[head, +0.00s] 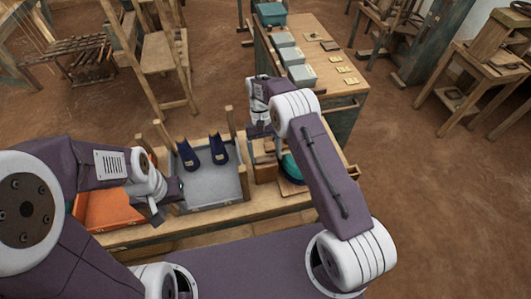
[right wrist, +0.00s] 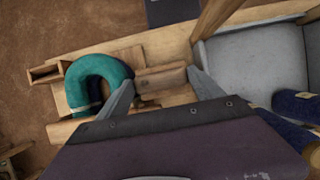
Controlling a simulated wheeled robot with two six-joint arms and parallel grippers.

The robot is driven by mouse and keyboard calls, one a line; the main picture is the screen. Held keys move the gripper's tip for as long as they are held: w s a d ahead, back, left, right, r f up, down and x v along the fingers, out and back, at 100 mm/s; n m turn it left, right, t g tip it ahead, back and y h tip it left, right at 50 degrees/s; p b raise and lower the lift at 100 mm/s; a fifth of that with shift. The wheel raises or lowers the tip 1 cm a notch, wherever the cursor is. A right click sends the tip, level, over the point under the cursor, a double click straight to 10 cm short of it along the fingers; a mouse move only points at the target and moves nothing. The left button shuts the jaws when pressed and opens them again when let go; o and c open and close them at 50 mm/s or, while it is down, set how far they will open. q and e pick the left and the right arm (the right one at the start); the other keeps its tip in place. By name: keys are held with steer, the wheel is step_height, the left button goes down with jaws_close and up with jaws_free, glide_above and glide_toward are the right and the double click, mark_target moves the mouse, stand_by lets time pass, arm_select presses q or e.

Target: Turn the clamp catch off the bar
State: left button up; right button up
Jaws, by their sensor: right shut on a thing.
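In the right wrist view a short wooden piece, apparently the clamp catch (right wrist: 160,78), lies between the two fingers of my right gripper (right wrist: 162,96). The gripper is shut on it, with the fingers held apart by its width. The catch lies against a longer pale wooden bar (right wrist: 165,44), and whether it is turned across that bar is unclear. In the head view my right gripper (head: 260,130) reaches down over the wooden clamp (head: 264,170), and its own wrist hides the fingertips. My left gripper (head: 160,207) hangs at the grey tray's left side; its finger gap is unclear.
A teal and navy horseshoe-shaped thing (right wrist: 97,72) sits right beside my right gripper's finger. The grey tray (head: 212,188) with two dark blue items (head: 218,149) stands left of the clamp. An orange box (head: 108,208) is at the left. A table with boxes (head: 300,74) stands behind.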

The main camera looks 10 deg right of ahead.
stand_by(0.4)
steer(key=o, duration=1.4)
steer(key=shift+c, duration=0.2)
steer(key=b+v, duration=0.1)
steer(key=v, duration=0.3)
steer(key=shift+w+r, duration=0.2)
steer(key=shift+r, duration=0.15)
steer(key=p+v, duration=0.3)
steer(key=v, duration=0.1)
steer(key=shift+r, duration=0.2)
